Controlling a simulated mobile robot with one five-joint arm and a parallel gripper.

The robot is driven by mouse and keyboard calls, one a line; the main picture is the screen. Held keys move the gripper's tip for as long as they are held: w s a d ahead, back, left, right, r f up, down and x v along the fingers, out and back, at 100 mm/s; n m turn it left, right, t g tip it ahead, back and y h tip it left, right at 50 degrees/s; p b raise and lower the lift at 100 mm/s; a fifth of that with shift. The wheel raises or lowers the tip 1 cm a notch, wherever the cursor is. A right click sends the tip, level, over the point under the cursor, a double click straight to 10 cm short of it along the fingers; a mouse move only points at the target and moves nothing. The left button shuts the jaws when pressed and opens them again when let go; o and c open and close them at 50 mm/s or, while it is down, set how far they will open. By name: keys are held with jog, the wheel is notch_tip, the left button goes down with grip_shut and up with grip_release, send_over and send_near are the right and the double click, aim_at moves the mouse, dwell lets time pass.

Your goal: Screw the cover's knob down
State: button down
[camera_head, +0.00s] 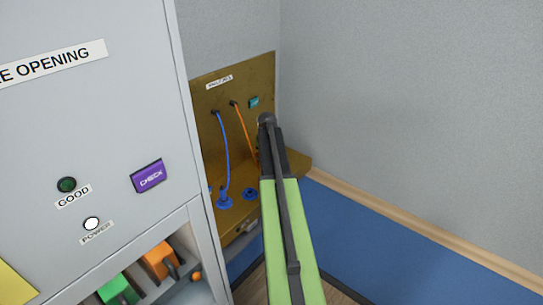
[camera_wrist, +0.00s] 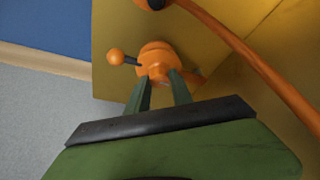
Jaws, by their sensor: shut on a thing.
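In the wrist view an orange knob (camera_wrist: 157,52) stands on the brass-coloured surface (camera_wrist: 115,30). A short dark stem with an orange ball (camera_wrist: 116,57) sticks out to its left. My gripper (camera_wrist: 162,80) has its two green fingers on either side of the knob's near end and is shut on it. The lower part of the knob is partly hidden by the fingers. In the head view my green arm covers the gripper and the knob. I cannot clearly tell the cover apart from the knob.
An orange cable (camera_wrist: 250,55) runs close to the right of the knob. In the head view a blue cable (camera_head: 224,150) and blue fittings (camera_head: 249,193) are left of my arm. A grey cabinet (camera_head: 110,110) stands at the left, and a grey wall (camera_head: 420,120) at the right.

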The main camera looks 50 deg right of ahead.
jog(key=c, duration=1.1)
grip_release()
jog(key=p+v, duration=1.6)
jog(key=v, duration=0.1)
jog(key=shift+r, duration=0.25)
jog(key=shift+f, duration=0.1)
